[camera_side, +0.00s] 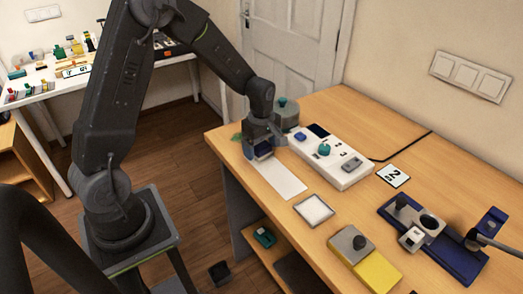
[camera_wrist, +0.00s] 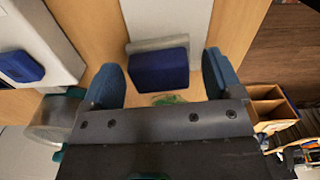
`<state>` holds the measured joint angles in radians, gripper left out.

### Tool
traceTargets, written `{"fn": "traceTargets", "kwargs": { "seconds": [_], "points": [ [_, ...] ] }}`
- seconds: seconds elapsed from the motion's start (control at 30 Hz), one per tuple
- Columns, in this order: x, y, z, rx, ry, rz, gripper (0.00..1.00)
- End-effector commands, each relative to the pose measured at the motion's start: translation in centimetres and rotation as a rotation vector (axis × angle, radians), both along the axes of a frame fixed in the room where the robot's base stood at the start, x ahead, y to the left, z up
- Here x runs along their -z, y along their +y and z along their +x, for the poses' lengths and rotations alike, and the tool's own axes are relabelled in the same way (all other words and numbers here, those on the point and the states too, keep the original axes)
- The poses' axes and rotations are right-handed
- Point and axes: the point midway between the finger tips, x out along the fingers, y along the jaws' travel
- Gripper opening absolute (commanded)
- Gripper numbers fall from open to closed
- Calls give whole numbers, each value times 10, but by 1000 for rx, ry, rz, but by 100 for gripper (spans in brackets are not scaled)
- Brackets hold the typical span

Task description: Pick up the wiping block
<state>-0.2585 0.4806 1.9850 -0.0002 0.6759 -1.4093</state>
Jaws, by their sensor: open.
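The wiping block is a dark blue block with a grey part along one edge, and it sits at the end of a white strip (camera_side: 278,180) on the wooden table. In the wrist view the block (camera_wrist: 160,70) lies between the two blue fingers of my gripper (camera_wrist: 164,76), with a gap on each side. In the side view my gripper (camera_side: 262,143) is low over the near-left end of the table, and the block (camera_side: 263,152) shows partly beneath it. My gripper is open and holds nothing.
A white panel (camera_side: 345,176) with knobs and switches stands just right of my gripper. A grey round thing (camera_side: 289,114) is behind it. A small green piece (camera_wrist: 168,100) lies near the block. A white square pad (camera_side: 314,210) and a yellow-grey box (camera_side: 375,272) are further right.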

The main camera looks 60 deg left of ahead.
Motion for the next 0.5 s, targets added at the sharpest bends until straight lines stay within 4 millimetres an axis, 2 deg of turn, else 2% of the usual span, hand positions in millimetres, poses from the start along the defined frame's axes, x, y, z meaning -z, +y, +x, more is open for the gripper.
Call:
{"fn": "traceTargets", "kwargs": {
  "seconds": [0.17, 0.5],
  "points": [
    [0, 0, 0, 0, 0, 0, 84],
    [0, 0, 0, 0, 0, 0, 52]
  ]
}}
